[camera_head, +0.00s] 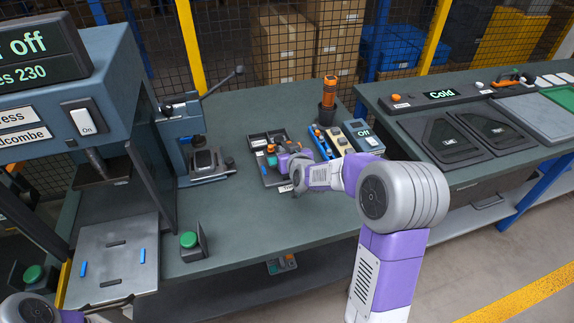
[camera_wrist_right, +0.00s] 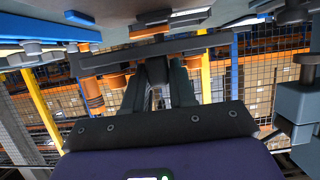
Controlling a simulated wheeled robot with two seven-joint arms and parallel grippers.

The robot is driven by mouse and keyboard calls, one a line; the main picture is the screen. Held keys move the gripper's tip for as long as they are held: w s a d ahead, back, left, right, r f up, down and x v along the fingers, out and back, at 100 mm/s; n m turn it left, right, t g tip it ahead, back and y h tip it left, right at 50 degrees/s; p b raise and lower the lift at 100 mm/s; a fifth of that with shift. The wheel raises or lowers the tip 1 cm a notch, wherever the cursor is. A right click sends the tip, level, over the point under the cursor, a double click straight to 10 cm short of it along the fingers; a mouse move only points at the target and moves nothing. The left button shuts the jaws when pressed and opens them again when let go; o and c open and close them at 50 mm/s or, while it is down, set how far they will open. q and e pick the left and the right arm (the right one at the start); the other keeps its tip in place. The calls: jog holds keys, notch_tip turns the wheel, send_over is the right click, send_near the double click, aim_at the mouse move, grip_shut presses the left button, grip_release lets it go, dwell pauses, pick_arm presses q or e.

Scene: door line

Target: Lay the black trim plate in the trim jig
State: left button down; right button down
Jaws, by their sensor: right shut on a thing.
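My right gripper (camera_head: 276,160) reaches over the black parts tray (camera_head: 264,138) in the middle of the bench, its jaws low over the tray. In the right wrist view my right gripper (camera_wrist_right: 158,70) has its two dark fingers close together, shut on a dark piece.
A press (camera_head: 80,110) with a lit switch stands at the left. A green button (camera_head: 189,240) sits near the bench's front edge. A tool caddy (camera_head: 335,140) and an orange-handled tool (camera_head: 329,92) stand right of the tray.

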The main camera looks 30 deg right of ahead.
notch_tip(320, 180, down, 4)
jog(key=shift+f+b, duration=0.2)
jog(key=shift+b, duration=0.55)
jog(key=shift+r, duration=0.1)
jog(key=shift+f, duration=0.2)
jog(key=c, duration=0.9)
grip_release()
jog(key=shift+r, duration=0.1)
